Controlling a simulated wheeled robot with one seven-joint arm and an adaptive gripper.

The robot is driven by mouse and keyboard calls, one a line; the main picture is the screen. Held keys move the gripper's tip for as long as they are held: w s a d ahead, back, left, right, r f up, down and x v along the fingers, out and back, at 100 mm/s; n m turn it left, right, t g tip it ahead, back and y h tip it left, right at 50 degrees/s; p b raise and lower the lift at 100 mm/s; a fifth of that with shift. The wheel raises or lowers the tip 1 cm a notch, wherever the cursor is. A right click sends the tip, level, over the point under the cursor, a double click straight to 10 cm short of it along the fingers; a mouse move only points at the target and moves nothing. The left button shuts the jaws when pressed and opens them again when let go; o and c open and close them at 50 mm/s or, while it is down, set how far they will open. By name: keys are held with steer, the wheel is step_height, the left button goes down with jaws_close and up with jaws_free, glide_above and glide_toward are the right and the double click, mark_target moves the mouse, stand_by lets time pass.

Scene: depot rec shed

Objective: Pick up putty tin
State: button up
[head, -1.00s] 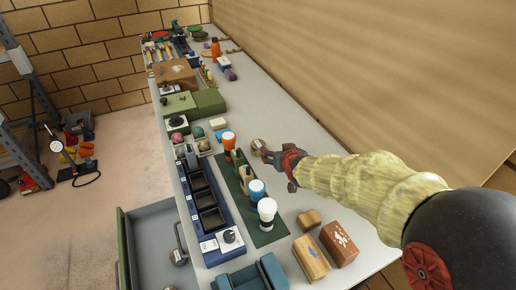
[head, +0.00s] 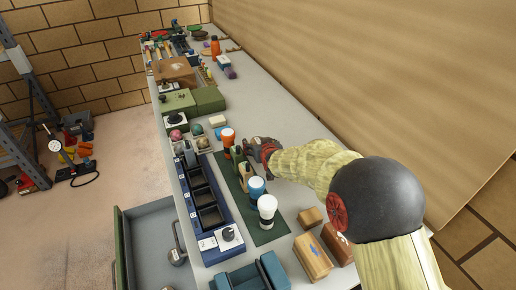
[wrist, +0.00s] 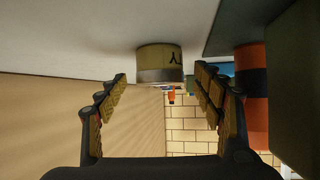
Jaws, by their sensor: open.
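The putty tin (wrist: 160,64) is a short round tin with an olive-tan side, a dark mark and a pale metal band. The wrist view is upside down, and the tin stands on the pale bench top. My gripper (wrist: 162,92) is open, its two ridged fingers spread left and right, with the tin ahead between their lines and nothing held. In the head view my gripper (head: 257,146) is low over the bench beside the green mat, and it hides most or all of the tin.
An orange-and-black container (wrist: 251,90) stands close to the right finger in the wrist view. On the green mat (head: 265,236) stand an orange-topped container (head: 227,137), a blue-topped one (head: 257,188) and a white-topped one (head: 267,207).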

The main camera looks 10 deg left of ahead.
steer(key=shift+w, duration=0.1)
steer(key=shift+c, duration=0.9)
steer(key=c, duration=1.1)
